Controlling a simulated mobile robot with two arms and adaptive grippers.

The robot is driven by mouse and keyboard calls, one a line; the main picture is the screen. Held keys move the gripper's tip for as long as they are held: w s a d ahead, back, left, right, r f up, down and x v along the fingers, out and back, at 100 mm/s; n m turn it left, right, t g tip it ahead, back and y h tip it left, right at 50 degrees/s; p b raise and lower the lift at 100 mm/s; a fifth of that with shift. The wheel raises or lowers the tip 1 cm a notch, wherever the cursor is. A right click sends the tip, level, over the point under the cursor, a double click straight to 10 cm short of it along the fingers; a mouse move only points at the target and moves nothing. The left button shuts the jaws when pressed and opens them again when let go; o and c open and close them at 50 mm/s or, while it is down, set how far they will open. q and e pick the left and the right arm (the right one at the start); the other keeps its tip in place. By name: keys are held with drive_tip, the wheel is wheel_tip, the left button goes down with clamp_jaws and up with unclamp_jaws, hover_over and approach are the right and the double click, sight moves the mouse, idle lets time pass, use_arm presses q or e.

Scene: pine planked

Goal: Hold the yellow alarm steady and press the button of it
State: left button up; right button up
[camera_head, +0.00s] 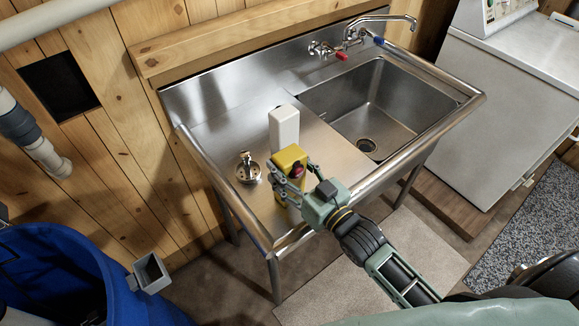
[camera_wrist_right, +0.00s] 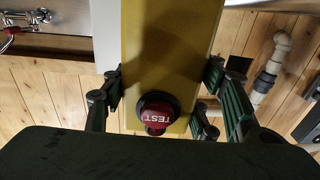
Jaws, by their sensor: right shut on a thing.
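The yellow alarm (camera_head: 290,156) stands on the steel drainboard, left of the sink basin. In the right wrist view the yellow alarm (camera_wrist_right: 165,45) fills the middle, with its red button (camera_wrist_right: 157,117) marked TEST facing the camera. The red button also shows in the head view (camera_head: 297,170). My right gripper (camera_head: 292,182) is shut on the alarm, with fingers on both of its sides; it also shows in the wrist view (camera_wrist_right: 160,95). The gripper partly hides the alarm's lower part. My left gripper is not in view.
A white upright block (camera_head: 284,127) stands right behind the alarm. A small metal object (camera_head: 248,168) sits on the drainboard (camera_head: 222,140) to the left. The sink basin (camera_head: 350,100) with its faucet (camera_head: 385,20) is to the right. A blue bin (camera_head: 60,270) stands at lower left.

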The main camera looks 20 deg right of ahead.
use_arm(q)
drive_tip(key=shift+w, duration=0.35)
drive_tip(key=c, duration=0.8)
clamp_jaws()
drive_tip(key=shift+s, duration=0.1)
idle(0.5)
